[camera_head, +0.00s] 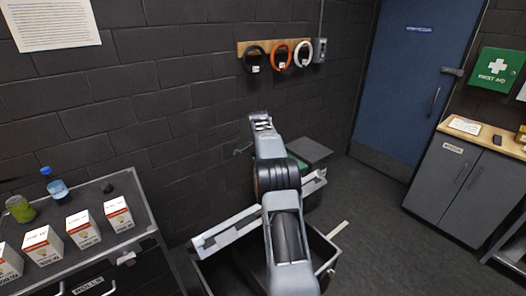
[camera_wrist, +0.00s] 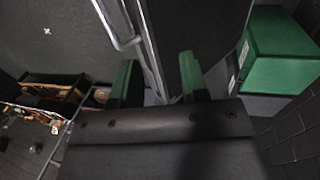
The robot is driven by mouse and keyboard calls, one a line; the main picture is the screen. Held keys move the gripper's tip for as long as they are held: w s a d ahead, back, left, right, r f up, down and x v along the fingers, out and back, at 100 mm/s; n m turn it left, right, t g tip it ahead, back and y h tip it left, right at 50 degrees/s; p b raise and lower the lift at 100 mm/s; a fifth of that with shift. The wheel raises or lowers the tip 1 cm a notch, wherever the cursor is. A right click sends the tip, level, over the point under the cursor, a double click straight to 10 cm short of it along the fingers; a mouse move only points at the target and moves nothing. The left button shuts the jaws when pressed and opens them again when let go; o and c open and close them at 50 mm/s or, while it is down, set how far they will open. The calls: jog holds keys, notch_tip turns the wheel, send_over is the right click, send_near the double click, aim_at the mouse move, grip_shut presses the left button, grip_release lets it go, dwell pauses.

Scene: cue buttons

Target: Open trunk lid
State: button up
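The trunk is a dark box with pale metal edging (camera_head: 225,232) on the floor at the bottom centre of the head view. Its top looks open onto a dark inside, but my arm covers much of it, and I cannot make out clearly how the lid stands. My gripper (camera_head: 262,122) is beyond the trunk, near the wall. In the wrist view, the two green fingertips of my gripper (camera_wrist: 158,80) are apart, with nothing clearly held. A dark panel with a metal edge (camera_wrist: 146,45) runs behind the gap between them; I cannot tell whether they touch it.
A green box with a grey top (camera_head: 312,152) stands behind the trunk by the wall; a green box (camera_wrist: 280,50) shows at right in the wrist view. A workbench (camera_head: 133,208) with cartons and bottles is at left, a grey cabinet (camera_head: 462,185) at right. Floor between trunk and cabinet is mostly clear.

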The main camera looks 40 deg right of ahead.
jog(key=p+v, duration=0.4)
jog(key=v, duration=0.4)
jog(key=shift+r, duration=0.35)
jog(key=shift+w, duration=0.1)
notch_tip(320, 180, down, 6)
jog(key=a+n, duration=0.1)
jog(key=n, duration=0.5)
jog(key=s+a+r+n+t+b, duration=0.1)
jog(key=s+a+n, duration=0.4)
jog(key=s+a, duration=0.8)
jog(key=s+a+r+n+t+b, duration=0.2)
jog(key=s+a+n+t, duration=0.4)
jog(key=s+a, duration=0.7)
jog(key=shift+s+a+r+n+b, duration=0.3)
jog(key=shift+s+a+r, duration=0.05)
jog(key=shift+a+r, duration=0.6)
